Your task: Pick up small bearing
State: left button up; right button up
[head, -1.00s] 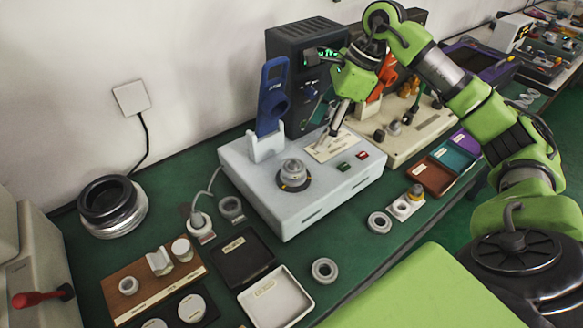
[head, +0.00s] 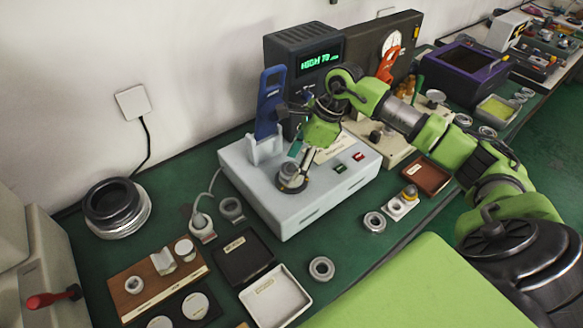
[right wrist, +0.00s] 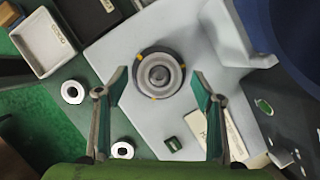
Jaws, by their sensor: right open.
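A round metal bearing seat with a ring-shaped part (right wrist: 159,75) stands on the white machine (head: 345,195); it also shows in the head view (head: 292,178). My right gripper (right wrist: 158,78) is open and empty above the seat. In the right wrist view its two fingers stand on either side of the seat, apart from it. In the head view the gripper covers part of the seat. Two loose metal rings, a nearer one (head: 322,268) and a farther one (head: 375,222), lie on the green table. I cannot tell which ring is the small bearing. My left gripper is not in view.
A white tray (head: 302,308) and a black tray (head: 263,262) lie in front of the machine. A wooden holder (head: 133,305) with metal parts is to the left. A blue upright tool (head: 266,115) stands at the machine's back edge. A dark display box (head: 285,62) is behind.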

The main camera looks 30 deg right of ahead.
jog(key=c, duration=1.4)
jog(key=shift+c, duration=0.5)
jog(key=shift+r, duration=0.2)
